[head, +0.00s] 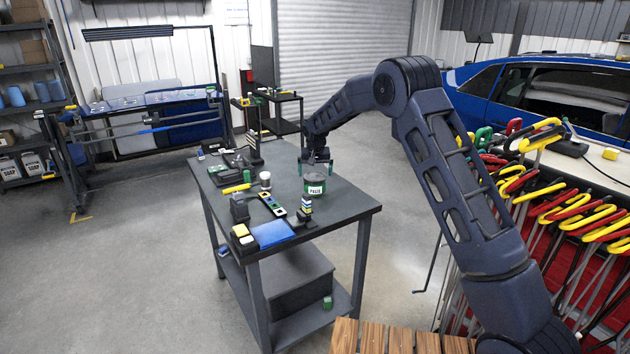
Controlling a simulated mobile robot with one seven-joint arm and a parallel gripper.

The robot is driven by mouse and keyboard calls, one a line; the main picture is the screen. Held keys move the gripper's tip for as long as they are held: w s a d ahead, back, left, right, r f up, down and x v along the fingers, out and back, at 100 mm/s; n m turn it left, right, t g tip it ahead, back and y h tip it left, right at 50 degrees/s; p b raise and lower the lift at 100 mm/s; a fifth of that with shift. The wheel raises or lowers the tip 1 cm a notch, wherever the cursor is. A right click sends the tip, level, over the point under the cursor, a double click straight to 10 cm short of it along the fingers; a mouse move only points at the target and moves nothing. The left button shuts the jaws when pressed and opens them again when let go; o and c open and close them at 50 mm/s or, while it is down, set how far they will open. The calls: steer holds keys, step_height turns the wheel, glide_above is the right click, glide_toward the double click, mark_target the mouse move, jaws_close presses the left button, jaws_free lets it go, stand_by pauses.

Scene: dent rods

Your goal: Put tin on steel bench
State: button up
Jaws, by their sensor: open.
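A small round tin (315,185) with a dark green body and a white label stands upright on the grey steel bench (345,208), right of its middle. My gripper (316,168) is open and points down just above the tin. Its fingers seem to be at the tin's top edge; I cannot tell whether they touch it. My arm reaches in from the right and bends down to the bench.
Left of the tin, the bench holds a white cup (265,180), a blue mat (273,234), a multicoloured strip (272,205) and several small tools. A rack of dent rods (570,215) with coloured handles stands at the right. The bench's right front corner is bare.

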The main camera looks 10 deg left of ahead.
steer(key=v, duration=0.5)
steer(key=shift+d, duration=0.15)
steer(key=s+d+r, duration=0.2)
steer(key=d+r, duration=0.4)
steer(key=d, duration=0.2)
steer(key=s+d+r+m, duration=0.1)
steer(key=s+d+r, duration=0.3)
steer(key=d, duration=0.5)
steer(key=s+d+r, duration=0.1)
steer(key=d+r, duration=0.6)
steer(key=d, duration=0.1)
steer(key=s+d+r+m, duration=0.1)
steer(key=s+d+r, duration=0.1)
steer(key=s+d, duration=0.5)
steer(key=s+d+r, duration=0.3)
steer(key=s+d, duration=0.3)
steer(key=d, duration=0.3)
steer(key=s+d+f, duration=0.1)
steer(key=s+d, duration=0.3)
steer(key=s, duration=0.4)
steer(key=s+d+f+t, duration=0.1)
steer(key=s+d, duration=0.3)
steer(key=s, duration=0.4)
steer(key=s+d+f+m, duration=0.1)
steer(key=s+d+f, duration=0.2)
steer(key=s, duration=0.5)
steer(key=shift+s+d+f+t+h, duration=0.2)
steer(key=shift+d+t+h, duration=0.15)
steer(key=shift+d, duration=0.5)
